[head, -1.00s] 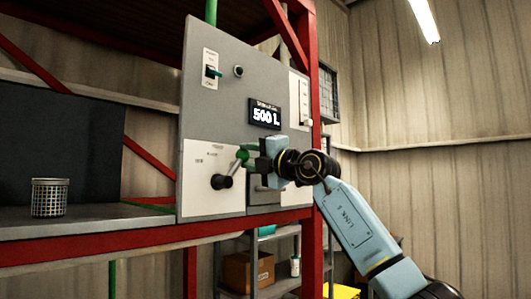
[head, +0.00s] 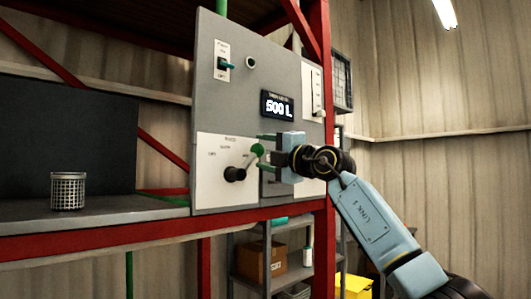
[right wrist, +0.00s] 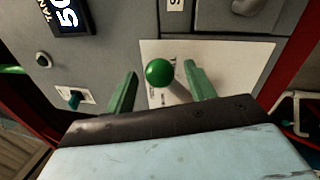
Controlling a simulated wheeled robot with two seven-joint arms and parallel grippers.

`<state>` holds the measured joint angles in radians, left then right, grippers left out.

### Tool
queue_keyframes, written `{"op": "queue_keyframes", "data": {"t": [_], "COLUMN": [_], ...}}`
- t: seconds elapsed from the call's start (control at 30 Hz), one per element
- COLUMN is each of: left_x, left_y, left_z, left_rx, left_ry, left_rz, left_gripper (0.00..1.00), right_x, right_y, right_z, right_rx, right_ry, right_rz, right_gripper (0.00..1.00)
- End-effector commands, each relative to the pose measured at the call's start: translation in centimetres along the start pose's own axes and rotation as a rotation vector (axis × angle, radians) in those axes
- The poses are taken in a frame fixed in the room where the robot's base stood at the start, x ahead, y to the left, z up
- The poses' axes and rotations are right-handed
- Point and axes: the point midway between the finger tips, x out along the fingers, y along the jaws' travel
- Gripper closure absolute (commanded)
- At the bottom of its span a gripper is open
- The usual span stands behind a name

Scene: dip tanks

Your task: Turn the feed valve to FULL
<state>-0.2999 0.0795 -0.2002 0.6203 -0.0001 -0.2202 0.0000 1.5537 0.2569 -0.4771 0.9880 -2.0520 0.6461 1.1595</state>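The feed valve is a black hub (head: 234,174) on a white plate (head: 212,193) with a lever ending in a green ball knob (head: 257,150). The lever points up and to the right. Small labels ring the hub, too small to read surely. My right gripper (head: 263,150) reaches the knob from the right, fingers apart. In the right wrist view the knob (right wrist: 159,72) sits between the two green fingers of my right gripper (right wrist: 160,88), with a gap on each side. My left gripper is out of view.
The grey panel (head: 215,110) also carries a display (head: 277,105) reading about 500 L, a green-tipped switch (head: 226,65) and a slider (head: 314,95). A mesh basket (head: 68,191) stands on the shelf at left. A red frame post (head: 320,215) stands close beside my right arm.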

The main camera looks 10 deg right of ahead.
Motion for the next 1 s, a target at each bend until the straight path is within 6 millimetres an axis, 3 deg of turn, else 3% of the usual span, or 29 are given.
{"op": "queue_keyframes", "data": {"t": [0.27,0.47,1.0], "left_x": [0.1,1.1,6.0], "left_y": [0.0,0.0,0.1], "left_z": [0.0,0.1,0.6], "left_rx": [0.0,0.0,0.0], "left_ry": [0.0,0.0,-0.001], "left_rz": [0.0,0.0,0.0], "left_gripper": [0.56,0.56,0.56], "right_x": [0.0,-1.5,-11.6], "right_y": [0.0,-0.2,-0.3], "right_z": [-0.1,0.0,0.0], "right_rx": [-0.002,-0.004,-0.004], "right_ry": [0.001,0.0,-0.002], "right_rz": [-0.001,0.001,0.0], "right_gripper": [0.45,0.45,0.45]}}
